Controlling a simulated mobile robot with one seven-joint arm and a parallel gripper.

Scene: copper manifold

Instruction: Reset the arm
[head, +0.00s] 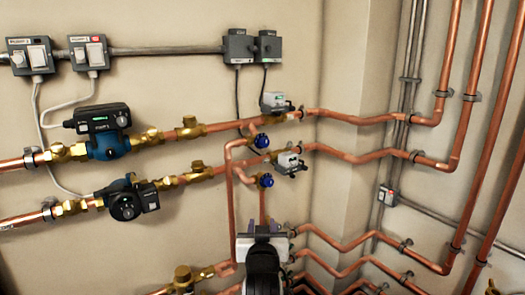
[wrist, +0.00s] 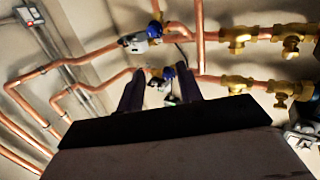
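My gripper (head: 263,231) is at the lower middle of the head view, in front of the lower copper pipes and below the blue-handled valves. In the wrist view its two dark fingers stand apart, with a clear gap (wrist: 159,84) between them. Nothing is held in the gap. Behind the fingers, the wrist view shows a blue valve handle (wrist: 168,73) and copper pipework. That view appears turned upside down. My arm hides part of the lower pipes in the head view.
Two pumps (head: 109,143) (head: 124,199) sit on the pipes at the left. Grey actuators (head: 275,101) (head: 290,161) and blue valves (head: 261,141) (head: 265,180) are above my gripper. Copper pipes (head: 487,130) run along the right wall. A small switch box (head: 387,196) is there too.

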